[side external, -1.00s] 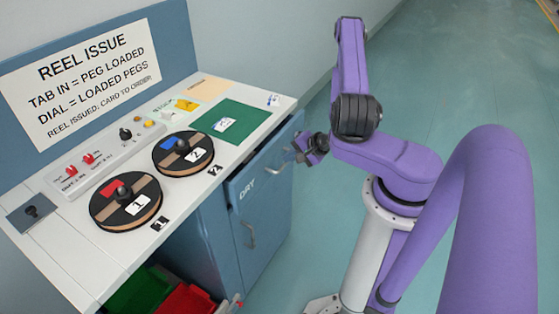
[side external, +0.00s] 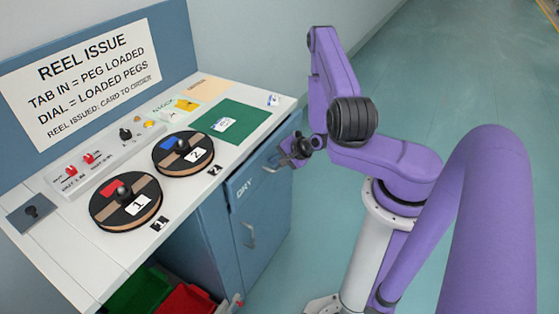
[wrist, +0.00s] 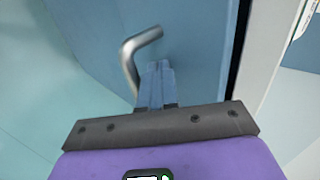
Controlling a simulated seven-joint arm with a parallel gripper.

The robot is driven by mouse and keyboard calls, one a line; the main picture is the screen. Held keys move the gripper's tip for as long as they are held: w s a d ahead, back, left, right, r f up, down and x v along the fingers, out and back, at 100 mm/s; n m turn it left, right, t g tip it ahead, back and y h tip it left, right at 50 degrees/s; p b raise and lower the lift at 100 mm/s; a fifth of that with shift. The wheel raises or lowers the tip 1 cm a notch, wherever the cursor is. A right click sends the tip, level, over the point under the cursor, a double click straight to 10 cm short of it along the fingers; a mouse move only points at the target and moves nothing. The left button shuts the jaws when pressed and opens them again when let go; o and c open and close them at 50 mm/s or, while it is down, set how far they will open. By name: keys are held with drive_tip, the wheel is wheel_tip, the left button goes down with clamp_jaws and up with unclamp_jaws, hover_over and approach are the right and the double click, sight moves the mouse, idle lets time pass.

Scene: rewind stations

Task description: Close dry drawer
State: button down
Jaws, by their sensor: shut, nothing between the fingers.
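The dry drawer (side external: 257,177) is the blue front marked DRY under the right part of the counter. Its grey bar handle (side external: 270,169) is partly behind my gripper in the side view. I cannot tell how far the drawer stands out. My gripper (side external: 284,154) is at the right end of the drawer front, just below the counter edge. In the wrist view my gripper's fingers (wrist: 157,68) are shut together with nothing between them. They point at the blue drawer front (wrist: 195,45), beside the bent handle (wrist: 138,52); contact is unclear.
A blue door (side external: 262,230) with its own handle is below the drawer. The white counter (side external: 195,225) carries two round reels (side external: 126,205) (side external: 183,153) and a green mat (side external: 230,121). Green and red bins sit low at left. The floor to the right is clear.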

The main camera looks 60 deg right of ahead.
sight(269, 155)
drive_tip(key=shift+w+r, duration=0.1)
drive_tip(key=shift+w, duration=1.7)
drive_tip(key=shift+a, duration=0.15)
